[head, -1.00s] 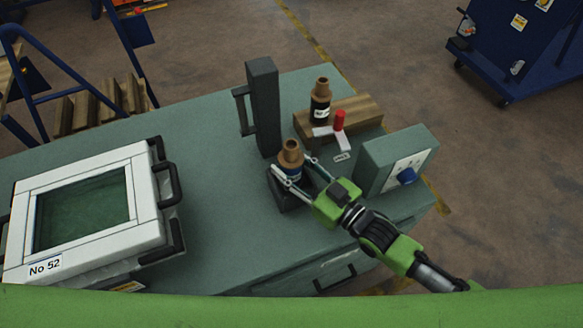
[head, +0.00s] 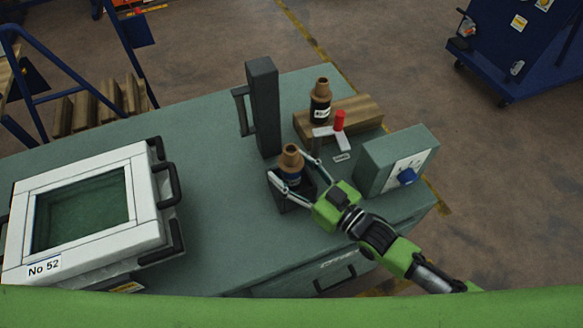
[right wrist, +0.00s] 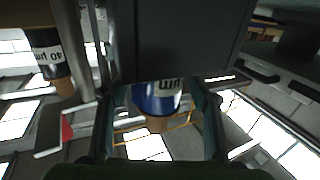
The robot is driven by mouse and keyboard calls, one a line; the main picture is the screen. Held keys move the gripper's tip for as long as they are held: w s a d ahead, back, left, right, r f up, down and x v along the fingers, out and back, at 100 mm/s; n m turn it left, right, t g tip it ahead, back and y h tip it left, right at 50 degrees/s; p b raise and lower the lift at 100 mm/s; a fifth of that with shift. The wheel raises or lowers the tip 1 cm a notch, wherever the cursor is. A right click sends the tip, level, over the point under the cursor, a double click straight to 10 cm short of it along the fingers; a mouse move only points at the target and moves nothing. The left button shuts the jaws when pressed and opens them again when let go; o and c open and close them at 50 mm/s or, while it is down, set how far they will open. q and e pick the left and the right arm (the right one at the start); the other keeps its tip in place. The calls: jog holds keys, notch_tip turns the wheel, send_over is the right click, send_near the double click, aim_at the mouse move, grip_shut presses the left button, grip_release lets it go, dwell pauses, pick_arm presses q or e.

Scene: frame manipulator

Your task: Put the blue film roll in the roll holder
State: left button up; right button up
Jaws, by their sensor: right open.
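The blue film roll (head: 291,177) has a brown core and stands upright on the dark roll holder (head: 291,202), near the table's front. In the right wrist view the roll (right wrist: 157,98) appears inverted, with its printed white label showing, against the dark holder block (right wrist: 180,40). How deep it sits is hidden. My right gripper (head: 294,168) is open around the roll, with a finger on either side. The wrist view shows gaps between the roll and both fingers. My left gripper is not in view.
A black-labelled roll (head: 320,103) stands on a wooden block (head: 357,115) behind, near a red-handled lever (head: 339,122). A dark post (head: 263,105) rises behind left. A control box (head: 395,160) stands to the right. A white-framed window unit (head: 150,205) is at left; the table between is clear.

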jog(key=v, duration=1.2)
jog(key=shift+b, duration=0.45)
